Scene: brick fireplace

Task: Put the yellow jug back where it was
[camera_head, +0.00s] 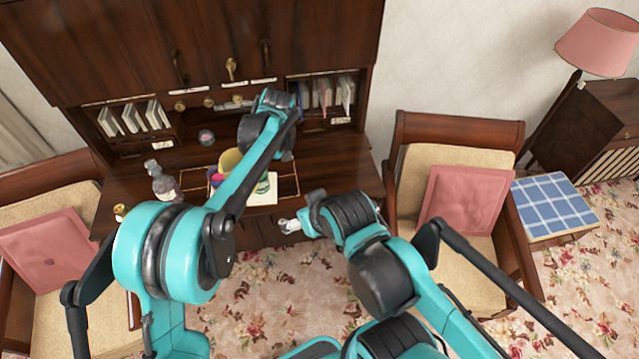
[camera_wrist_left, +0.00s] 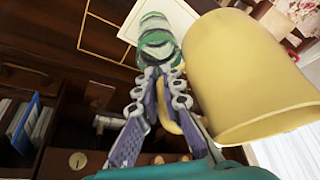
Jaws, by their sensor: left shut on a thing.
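The yellow jug (camera_head: 230,160) shows in the head view over the desk, partly hidden behind my left arm. In the left wrist view the jug (camera_wrist_left: 245,75) is large at the right, with its curved handle (camera_wrist_left: 172,112) at the fingers. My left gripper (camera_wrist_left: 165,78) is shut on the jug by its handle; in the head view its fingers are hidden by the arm. I cannot tell whether the jug touches the desk. My right gripper (camera_head: 290,226) is near the desk's front edge, apart from the jug; its finger opening is too small to judge.
A green and white item (camera_wrist_left: 155,40) is just beyond the left fingertips, near a pale sheet (camera_head: 264,192) on the desk (camera_head: 330,172). A dark bottle (camera_head: 163,184) and a reddish-purple item (camera_head: 214,177) stand to the left. The desk's right part is clear.

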